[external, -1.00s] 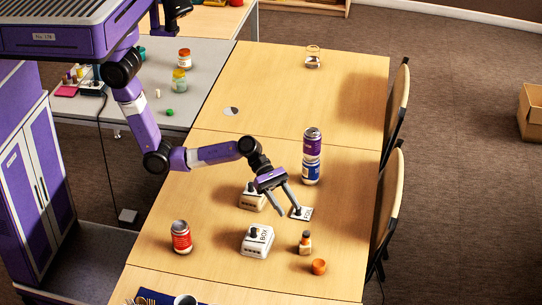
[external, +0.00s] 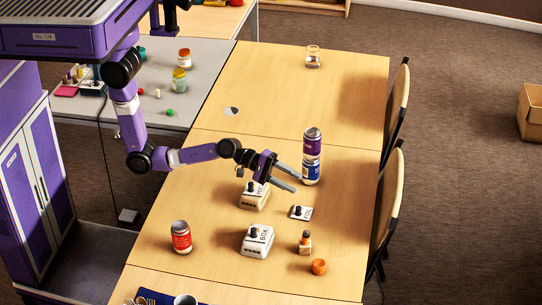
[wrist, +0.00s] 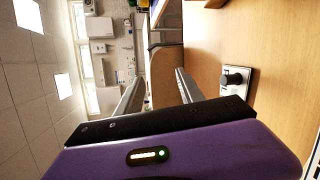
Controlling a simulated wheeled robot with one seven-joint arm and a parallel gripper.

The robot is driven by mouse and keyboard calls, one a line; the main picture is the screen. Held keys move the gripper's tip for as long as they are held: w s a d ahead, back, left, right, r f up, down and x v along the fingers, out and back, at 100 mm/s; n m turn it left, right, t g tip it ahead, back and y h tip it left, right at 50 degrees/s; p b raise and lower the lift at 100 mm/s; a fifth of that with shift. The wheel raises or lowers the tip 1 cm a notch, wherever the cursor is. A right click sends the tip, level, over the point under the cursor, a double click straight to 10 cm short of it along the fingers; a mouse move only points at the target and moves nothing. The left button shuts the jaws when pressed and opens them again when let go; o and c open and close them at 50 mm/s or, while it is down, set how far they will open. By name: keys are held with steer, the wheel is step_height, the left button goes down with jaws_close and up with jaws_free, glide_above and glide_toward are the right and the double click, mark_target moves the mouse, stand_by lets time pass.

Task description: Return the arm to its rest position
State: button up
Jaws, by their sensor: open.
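My arm reaches over the wooden table (external: 300,98) from the left. My gripper (external: 298,180) is open and empty, held above the table with its fingers pointing right. It also shows in the wrist view (wrist: 158,80), with nothing between its fingers. A white box with a black knob (external: 254,197) stands below my gripper. A second such box (external: 257,242) stands nearer the front.
A glass jar (external: 313,57) is far back. The table's middle back is largely clear.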

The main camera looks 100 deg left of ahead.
steer(key=s+a+m+y, duration=0.1)
steer(key=s+m, duration=0.1)
steer(key=s, duration=0.1)
steer(key=s+a+m+t+y, duration=0.1)
steer(key=s+m, duration=0.1)
steer(key=s, duration=0.2)
steer(key=s+a+f+m, duration=0.1)
steer(key=s+a+m, duration=0.1)
steer(key=s, duration=0.1)
steer(key=shift+s+t+y, duration=0.3)
steer(key=shift+y, duration=0.1)
steer(key=s+r+m+g+y, duration=0.1)
steer(key=s+r+m, duration=0.2)
steer(key=s+m, duration=0.8)
steer(key=s, duration=2.1)
steer(key=shift+s+d+r+g, duration=0.15)
steer(key=shift+s+r+g, duration=0.1)
steer(key=shift+s+g, duration=0.05)
